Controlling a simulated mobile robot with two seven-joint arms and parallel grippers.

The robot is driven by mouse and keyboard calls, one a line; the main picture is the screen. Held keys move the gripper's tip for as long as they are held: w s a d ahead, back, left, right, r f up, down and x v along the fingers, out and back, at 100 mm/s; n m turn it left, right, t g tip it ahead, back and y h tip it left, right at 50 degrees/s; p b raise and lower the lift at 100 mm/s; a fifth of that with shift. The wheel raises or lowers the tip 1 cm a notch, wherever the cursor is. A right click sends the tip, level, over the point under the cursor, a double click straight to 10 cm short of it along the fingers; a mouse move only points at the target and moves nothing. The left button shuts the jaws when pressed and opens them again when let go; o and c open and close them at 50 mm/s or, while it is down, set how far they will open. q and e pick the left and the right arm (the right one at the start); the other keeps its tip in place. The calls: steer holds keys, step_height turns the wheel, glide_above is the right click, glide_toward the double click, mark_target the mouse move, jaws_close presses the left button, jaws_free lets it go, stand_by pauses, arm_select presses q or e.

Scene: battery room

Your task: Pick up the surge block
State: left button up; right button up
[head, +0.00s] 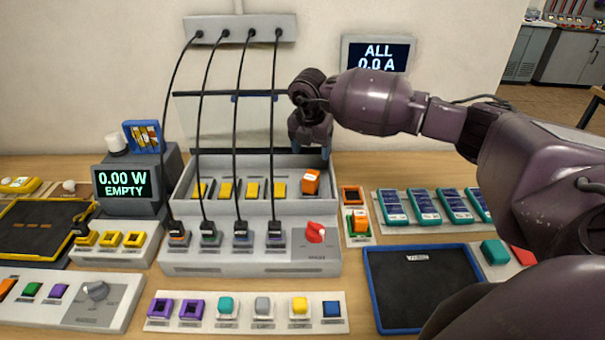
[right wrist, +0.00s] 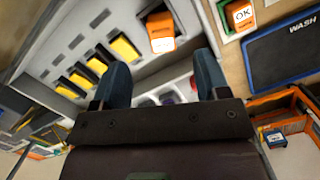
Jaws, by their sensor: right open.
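An orange block (head: 311,181) with a white top stands at the right end of the grey open tray (head: 190,207). It looks like the surge block, but its label is too small to read. In the right wrist view the orange block (right wrist: 161,44) is beyond the fingertips, apart from them. My right gripper (head: 311,152) points down above and behind the block at the tray's back. In the right wrist view its two blue fingers (right wrist: 163,75) are spread with nothing between them. My left gripper is not in view.
Several yellow blocks (head: 252,190) line the tray left of the orange block. Black cables (head: 237,120) hang in front of the tray, left of my right gripper. A red knob (head: 315,232) sits on the front panel. A blue-rimmed dark mat (head: 420,290) lies at right.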

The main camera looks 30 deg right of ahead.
mark_target(311, 175)
steer(key=shift+f, duration=0.35)
steer(key=f, duration=0.4)
steer(key=shift+d+f, duration=0.15)
steer(key=shift+d, duration=0.1)
steer(key=shift+a+f+p, duration=0.1)
steer(key=shift+f+p, duration=0.25)
steer(key=shift+f, duration=0.35)
step_height(311, 175, down, 3)
steer(key=shift+f+p, duration=0.2)
steer(key=shift+p, duration=0.1)
steer(key=shift+w+f, duration=0.1)
steer(key=shift+f, duration=0.35)
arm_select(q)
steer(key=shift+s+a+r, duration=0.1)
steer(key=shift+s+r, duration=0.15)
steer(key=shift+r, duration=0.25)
arm_select(e)
steer(key=shift+c, duration=0.3)
steer(key=c, duration=0.4)
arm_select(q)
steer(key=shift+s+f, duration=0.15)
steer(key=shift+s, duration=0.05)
arm_select(e)
steer(key=c, duration=0.7)
